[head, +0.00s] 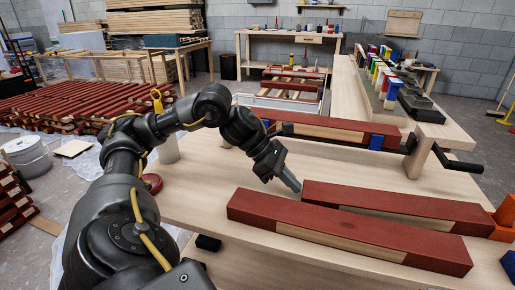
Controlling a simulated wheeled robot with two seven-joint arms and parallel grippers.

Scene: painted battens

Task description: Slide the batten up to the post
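Two red-painted battens with bare wood patches on their near sides lie on the light wooden bench (205,200). The front batten (345,232) is nearer me, and the back batten (400,203) lies just behind it, its right end near an orange block (506,215) at the right edge. I cannot tell if that block is the post, or if they touch. My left gripper (291,183) points down and right, just behind the front batten and near the back batten's left end. Its fingers overlap in this view, so their opening is unclear. My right gripper is out of view.
A blue piece (509,263) sits at the right edge. A small red disc (152,183) lies left. The bench's left part is mostly clear.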

